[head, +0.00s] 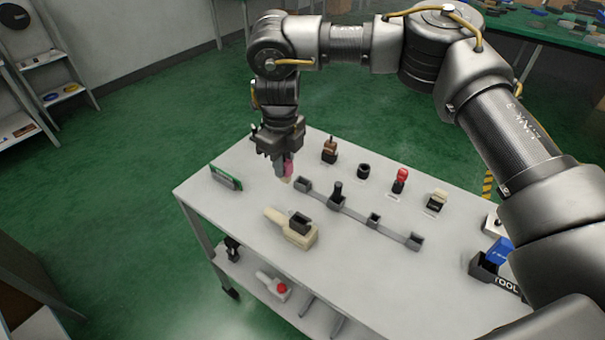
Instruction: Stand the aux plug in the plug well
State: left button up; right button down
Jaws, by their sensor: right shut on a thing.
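My right gripper (283,165) points down above the table's far left part. It is shut on a small pink piece with a pale tip (287,174), perhaps the aux plug; the fingers hide much of it. The held piece seems just left of a grey rail's end socket (303,185); I cannot tell its height above the table. The rail carries several small square sockets, and a dark upright peg (338,190) stands in one. A short black hollow cylinder (363,171) stands behind the rail. I cannot tell which holder is the plug well. My left gripper is out of view.
On the white table (350,265) stand a beige block with a dark slot (292,230), a green-edged panel (226,178), a brown-topped piece (329,150), a red-knobbed lever (400,180) and a beige-topped switch (436,200). A dark bin with blue contents (485,265) is at right.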

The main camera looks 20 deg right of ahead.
jog(key=w+d+f, duration=0.2)
jog(key=f, duration=0.1)
jog(key=w+d+f+p, duration=0.1)
jog(key=w+d+f, duration=0.2)
jog(key=shift+w+d+f, duration=0.2)
jog(key=shift+w+d, duration=0.05)
jog(key=shift+w, duration=0.1)
jog(key=shift+w+d+f, duration=0.2)
jog(key=shift+w+f, duration=0.05)
jog(key=shift+f, duration=0.15)
jog(key=shift+w+d+f, duration=0.1)
jog(key=shift+d+f, duration=0.1)
jog(key=shift+f, duration=0.05)
notch_tip(320, 180, down, 3)
jog(key=shift+p, duration=0.3)
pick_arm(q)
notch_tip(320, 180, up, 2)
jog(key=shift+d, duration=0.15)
pick_arm(e)
jog(key=shift+w, duration=0.1)
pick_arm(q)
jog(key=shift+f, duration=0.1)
pick_arm(e)
jog(key=shift+f, duration=0.15)
